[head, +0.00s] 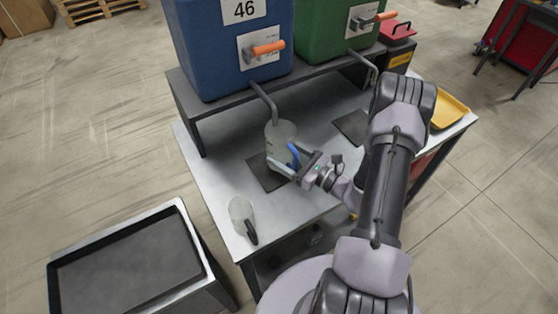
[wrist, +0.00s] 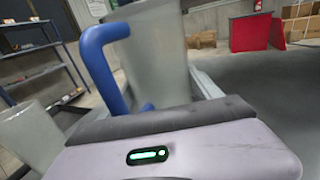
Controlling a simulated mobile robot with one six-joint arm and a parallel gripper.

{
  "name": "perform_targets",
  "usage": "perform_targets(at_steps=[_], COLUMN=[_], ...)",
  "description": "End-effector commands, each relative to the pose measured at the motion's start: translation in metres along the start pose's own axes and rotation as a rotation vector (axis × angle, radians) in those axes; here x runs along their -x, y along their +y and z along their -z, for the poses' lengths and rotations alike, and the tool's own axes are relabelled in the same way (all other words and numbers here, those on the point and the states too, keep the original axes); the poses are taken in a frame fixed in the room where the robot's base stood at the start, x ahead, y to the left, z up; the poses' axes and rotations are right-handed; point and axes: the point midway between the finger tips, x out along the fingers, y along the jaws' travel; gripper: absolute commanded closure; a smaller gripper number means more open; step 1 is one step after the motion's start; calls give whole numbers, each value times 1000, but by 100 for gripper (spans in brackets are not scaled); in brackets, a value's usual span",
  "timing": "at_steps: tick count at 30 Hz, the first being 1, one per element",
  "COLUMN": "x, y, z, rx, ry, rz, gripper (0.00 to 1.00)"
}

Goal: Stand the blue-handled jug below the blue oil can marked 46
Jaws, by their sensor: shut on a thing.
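The blue oil can marked 46 (head: 225,50) stands on the raised shelf, with an orange-handled tap and a grey spout bending down in front of it. The blue-handled jug (head: 279,135), pale and translucent, is upright below that spout, over a dark square mat (head: 262,178). I cannot tell whether its base touches the mat. My gripper (head: 300,163) is shut on the jug's blue handle, from the right front. In the wrist view the jug (wrist: 160,60) and its blue handle (wrist: 95,62) fill the upper middle; the fingertips are mostly hidden.
A second jug with a black handle (head: 241,213) stands at the table's front left corner. A green can (head: 325,30) stands right of the blue one, with another dark mat (head: 351,127) below. A yellow tray (head: 449,110) lies at the right. A black tray (head: 128,268) is at lower left.

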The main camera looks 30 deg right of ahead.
Motion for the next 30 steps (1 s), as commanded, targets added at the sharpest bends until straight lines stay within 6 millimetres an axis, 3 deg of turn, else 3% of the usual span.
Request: perform_targets(at_steps=[5,10,21,22,24,25,30], x=[-17,-18,-18,-18,-18,-18,-18], y=[1,0,0,0,0,0,0], z=[0,36,40,39,38,38,38], rx=[0,-1,0,0,0,0,0], ry=[0,0,0,0,0,0,0], rz=[-2,1,1,1,1,1,1], gripper=[72,72,72,21,8,5,5])
